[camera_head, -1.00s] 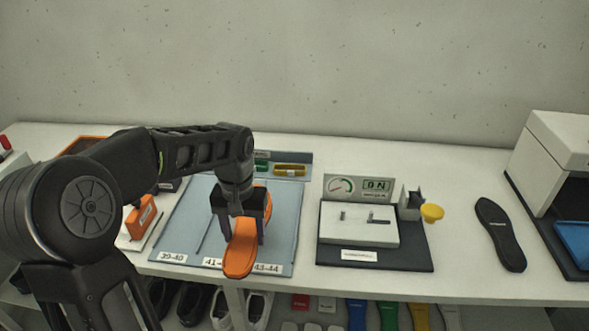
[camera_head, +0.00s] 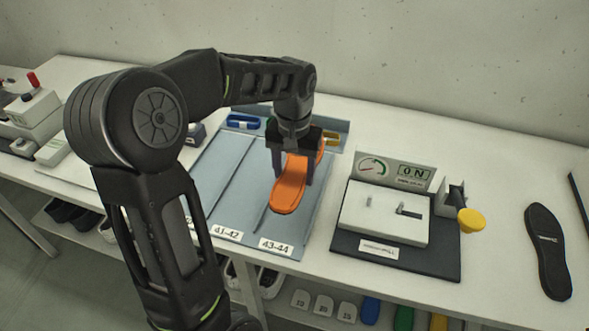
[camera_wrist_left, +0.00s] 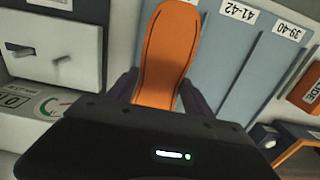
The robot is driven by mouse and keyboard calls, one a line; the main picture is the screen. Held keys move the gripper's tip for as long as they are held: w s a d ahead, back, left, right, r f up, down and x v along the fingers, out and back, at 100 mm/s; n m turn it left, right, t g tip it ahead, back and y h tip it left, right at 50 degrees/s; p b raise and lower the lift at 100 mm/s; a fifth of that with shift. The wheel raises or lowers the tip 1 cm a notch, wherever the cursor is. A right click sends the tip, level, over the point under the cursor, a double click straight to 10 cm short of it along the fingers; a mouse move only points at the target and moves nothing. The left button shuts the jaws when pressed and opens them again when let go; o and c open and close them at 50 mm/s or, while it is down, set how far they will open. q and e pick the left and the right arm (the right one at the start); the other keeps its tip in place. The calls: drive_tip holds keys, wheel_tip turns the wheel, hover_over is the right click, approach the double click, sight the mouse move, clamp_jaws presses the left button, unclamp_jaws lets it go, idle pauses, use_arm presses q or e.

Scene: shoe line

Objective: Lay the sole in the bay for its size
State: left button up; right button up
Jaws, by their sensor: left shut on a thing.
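An orange sole (camera_head: 288,190) is held lengthwise in my left gripper (camera_head: 293,172), whose two fingers clasp its sides. It also shows in the left wrist view (camera_wrist_left: 166,45), between the fingers (camera_wrist_left: 157,92). The sole is over the blue-grey sorting tray (camera_head: 225,175), at the bay labelled 43-44 (camera_head: 277,247). Its front end points to the tray's front edge. I cannot tell whether it touches the tray floor. The bay labelled 41-42 (camera_head: 227,232) is empty to its left. The 39-40 label (camera_wrist_left: 288,31) shows in the left wrist view. My right gripper is out of view.
A gauge fixture (camera_head: 385,215) on a dark base stands right of the tray, with a yellow knob (camera_head: 471,221). A black sole (camera_head: 548,250) lies at the far right. Blue and yellow pieces sit on the tray's back ledge. Shoes are on the shelf below.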

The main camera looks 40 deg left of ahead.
use_arm(q)
drive_tip(key=shift+f+b, duration=3.05)
drive_tip(key=shift+f, duration=1.15)
drive_tip(key=o, duration=1.7)
wheel_tip(320, 180, up, 8)
drive_tip(key=shift+f, duration=0.1)
